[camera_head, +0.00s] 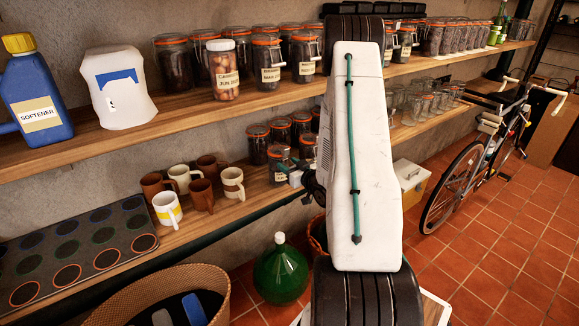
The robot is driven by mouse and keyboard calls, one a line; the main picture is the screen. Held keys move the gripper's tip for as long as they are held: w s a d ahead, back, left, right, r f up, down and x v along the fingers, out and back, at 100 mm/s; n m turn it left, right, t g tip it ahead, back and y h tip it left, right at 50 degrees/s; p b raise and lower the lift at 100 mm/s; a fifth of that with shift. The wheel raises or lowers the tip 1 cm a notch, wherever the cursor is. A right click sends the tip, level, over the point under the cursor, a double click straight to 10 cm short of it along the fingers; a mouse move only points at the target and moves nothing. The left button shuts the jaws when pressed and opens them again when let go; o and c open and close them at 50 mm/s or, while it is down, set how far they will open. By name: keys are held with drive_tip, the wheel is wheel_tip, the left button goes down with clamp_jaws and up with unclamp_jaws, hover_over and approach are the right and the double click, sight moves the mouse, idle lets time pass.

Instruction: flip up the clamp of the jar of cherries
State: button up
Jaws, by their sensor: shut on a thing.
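On the lower shelf, a dark-filled glass jar (279,168) with an orange seal and a pale label stands at the front of a small group. Its label is too small to read, so I cannot confirm cherries. Its clamp side faces right, towards my arm. My gripper (309,182) shows only as a dark part at the left edge of my white arm link, close to the right side of this jar. It is shut at the jar's clamp. The fingertips and most of the clamp are hidden or too small to make out.
More dark jars (258,142) stand right behind it. Mugs (201,193) stand to the left on the lower shelf. The upper shelf (190,118) above holds more jars and bottles. A green demijohn (281,274) and a wicker basket (105,316) stand below.

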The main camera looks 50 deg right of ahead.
drive_tip(key=g, duration=0.1)
drive_tip(key=r+g, duration=0.1)
drive_tip(key=g, duration=0.1)
drive_tip(key=shift+r+g+y, duration=0.1)
drive_tip(key=shift+g+y, duration=0.2)
drive_tip(key=shift+y, duration=0.1)
drive_tip(key=shift+r+g+y, duration=0.15)
drive_tip(key=shift+g, duration=0.55)
drive_tip(key=shift+r+g+y, duration=0.15)
drive_tip(key=shift+g, duration=0.85)
drive_tip(key=o, duration=1)
drive_tip(key=v, duration=0.7)
drive_tip(key=shift+s+r, duration=0.3)
